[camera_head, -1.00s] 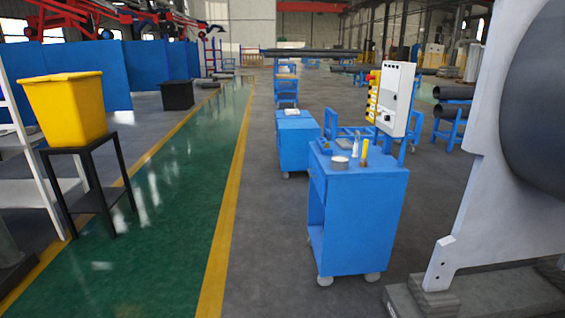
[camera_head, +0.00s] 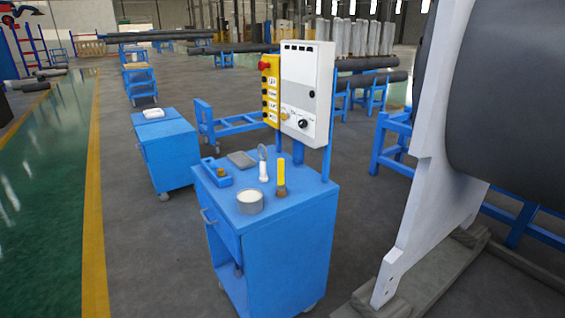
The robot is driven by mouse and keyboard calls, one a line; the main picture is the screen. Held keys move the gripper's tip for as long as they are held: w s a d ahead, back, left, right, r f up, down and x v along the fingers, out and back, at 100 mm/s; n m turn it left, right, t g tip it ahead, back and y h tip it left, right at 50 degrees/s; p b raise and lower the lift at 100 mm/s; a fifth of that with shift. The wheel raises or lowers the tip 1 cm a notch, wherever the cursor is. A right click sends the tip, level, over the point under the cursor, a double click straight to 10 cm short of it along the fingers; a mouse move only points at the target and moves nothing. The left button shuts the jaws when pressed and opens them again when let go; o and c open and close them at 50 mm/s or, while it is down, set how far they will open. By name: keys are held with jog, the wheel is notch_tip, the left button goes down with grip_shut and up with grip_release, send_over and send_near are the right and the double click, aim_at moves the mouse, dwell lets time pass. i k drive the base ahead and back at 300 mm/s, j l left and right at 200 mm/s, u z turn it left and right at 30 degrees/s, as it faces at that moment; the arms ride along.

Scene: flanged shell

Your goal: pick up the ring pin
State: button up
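A small pale upright piece with a grey ring-like top, which looks like the ring pin (camera_head: 263,170), stands on top of the blue cart (camera_head: 310,197) in the head view. It is small, so its details are hard to tell. It stands just left of a yellow-handled tool with a brown lower end (camera_head: 281,180) and behind a round tin with a pale top (camera_head: 250,202). My gripper is not in view.
A blue tray (camera_head: 213,181) and a flat grey block (camera_head: 241,159) share the cart top. A control box (camera_head: 308,90) rises behind it. A white flange plate (camera_head: 425,190) with a dark cylinder stands right. Floor is open to the left.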

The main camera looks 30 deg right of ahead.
aim_at(263, 178)
jog(key=i+z, duration=0.35)
jog(key=j+z, duration=0.15)
jog(key=z, duration=0.25)
jog(key=i+j+z, duration=0.1)
jog(key=j+z, duration=0.15)
jog(key=z, duration=0.15)
jog(key=j+z, duration=0.15)
jog(key=z, duration=0.2)
